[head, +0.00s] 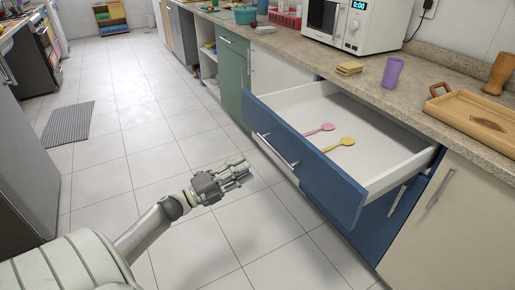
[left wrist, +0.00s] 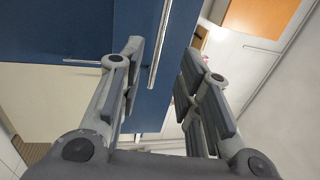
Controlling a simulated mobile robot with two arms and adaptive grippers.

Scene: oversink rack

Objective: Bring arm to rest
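My left gripper (head: 246,172) is in front of the open blue drawer (head: 300,160), over the floor and apart from the drawer's handle (head: 277,150). In the left wrist view my left gripper (left wrist: 161,52) has its fingers spread with nothing held between them. A metal handle (left wrist: 158,50) on a blue front shows beyond the gap. The drawer is pulled out and holds a pink spoon (head: 319,130) and a yellow spoon (head: 339,144), lying apart on its white bottom. My right gripper is in neither view.
On the counter (head: 420,90) stand a microwave (head: 360,22), yellow sponges (head: 349,68), a purple cup (head: 391,72) and a wooden tray (head: 475,118). A striped mat (head: 68,122) lies on the floor at the left. The tiled floor between is clear.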

